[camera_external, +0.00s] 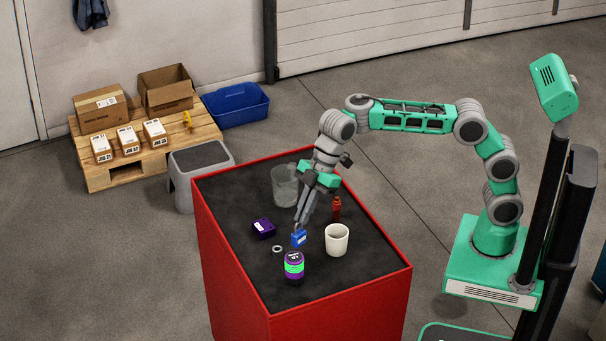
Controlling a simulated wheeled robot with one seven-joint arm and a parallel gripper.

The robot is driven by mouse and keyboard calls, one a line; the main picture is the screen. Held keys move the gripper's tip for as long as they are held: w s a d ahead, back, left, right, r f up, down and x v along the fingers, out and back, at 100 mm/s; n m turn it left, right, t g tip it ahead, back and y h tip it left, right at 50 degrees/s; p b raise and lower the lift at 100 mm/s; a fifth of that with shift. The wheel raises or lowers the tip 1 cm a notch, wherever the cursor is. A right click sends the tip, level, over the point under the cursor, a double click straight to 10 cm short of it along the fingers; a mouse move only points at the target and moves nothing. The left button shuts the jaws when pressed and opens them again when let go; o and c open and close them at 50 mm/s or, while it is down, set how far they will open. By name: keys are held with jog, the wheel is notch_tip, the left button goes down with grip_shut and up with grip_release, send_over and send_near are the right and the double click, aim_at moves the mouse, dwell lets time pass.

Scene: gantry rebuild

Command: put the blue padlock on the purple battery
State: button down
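The blue padlock (299,239) is at the tips of my gripper (299,229), just behind the dark can. The fingers point down and look closed on its upper part. Whether the padlock touches the tabletop or hangs just above it is hard to tell. The purple battery (263,228) is a dark purple block with a small pale label. It lies on the black top of the red cabinet (235,262), to the left of my gripper and apart from it. Nothing rests on the battery.
A dark can with a green band (294,268) stands in front of the padlock. A grey ring (277,249) lies between battery and can. A white cup (337,240) and red bottle (337,208) stand right, a glass jar (284,187) behind. The front right tabletop is clear.

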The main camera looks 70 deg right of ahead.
aim_at(299, 229)
jog(key=f, duration=0.2)
jog(key=w+f, duration=0.1)
jog(key=shift+a+f, duration=0.25)
jog(key=shift+a, duration=0.05)
jog(key=shift+f, duration=0.45)
jog(key=shift+f, duration=0.1)
jog(key=shift+f, duration=0.15)
jog(key=c, duration=1.6)
grip_release()
